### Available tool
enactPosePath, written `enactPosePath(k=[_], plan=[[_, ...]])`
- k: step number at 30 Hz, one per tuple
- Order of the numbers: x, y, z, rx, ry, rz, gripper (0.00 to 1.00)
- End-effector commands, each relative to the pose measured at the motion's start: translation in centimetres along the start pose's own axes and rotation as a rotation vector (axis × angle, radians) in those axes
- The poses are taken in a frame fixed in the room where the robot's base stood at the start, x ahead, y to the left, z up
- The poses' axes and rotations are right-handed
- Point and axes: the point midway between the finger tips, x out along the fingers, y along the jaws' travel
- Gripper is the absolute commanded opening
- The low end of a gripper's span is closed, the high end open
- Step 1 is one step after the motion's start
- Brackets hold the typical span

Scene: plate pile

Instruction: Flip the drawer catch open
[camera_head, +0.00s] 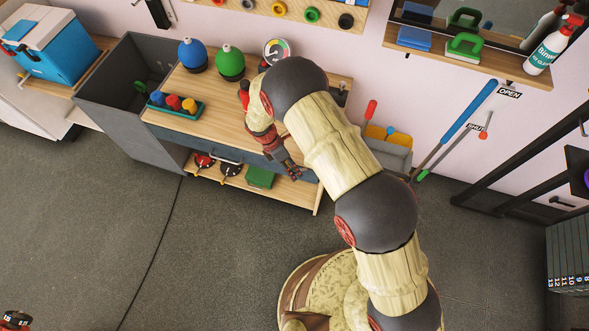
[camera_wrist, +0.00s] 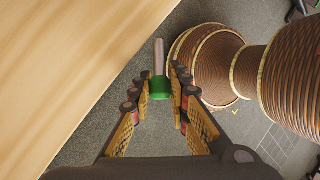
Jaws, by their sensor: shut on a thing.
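The dark blue-grey drawer (camera_head: 215,149) is in the front of the wooden workbench, under its top, and looks shut. My gripper (camera_head: 296,172) reaches down past the bench's front edge, near the drawer's right end. In the wrist view my gripper (camera_wrist: 155,84) has its two fingers on either side of a small green piece with a grey rod, which I take to be the drawer catch (camera_wrist: 158,58). The fingers are shut on it. The catch is too small to make out in the head view, behind my gripper.
The bench top (camera_head: 180,84) holds a blue dome (camera_head: 192,55), a green dome (camera_head: 230,62) and a green tray (camera_head: 173,112) of coloured pieces. A green box (camera_head: 261,177) lies on the lower shelf. A grey bin (camera_head: 395,154) stands right of the bench. The floor in front is open.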

Motion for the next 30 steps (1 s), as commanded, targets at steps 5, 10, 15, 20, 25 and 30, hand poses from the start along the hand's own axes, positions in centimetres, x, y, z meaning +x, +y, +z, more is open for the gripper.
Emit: enactPosePath(k=[5,10,15,20,25,30], plan=[[0.7,0.7,-0.5,0.006,-0.093,-0.098,0.00],[1.1,0.9,-0.7,0.013,-0.163,-0.173,0.00],[1.3,1.1,-0.8,0.017,-0.209,-0.223,0.00],[1.3,1.1,-0.8,0.019,-0.232,-0.249,0.00],[1.3,1.1,-0.8,0.020,-0.240,-0.257,0.00],[1.3,1.0,-0.8,0.020,-0.240,-0.257,0.00]])
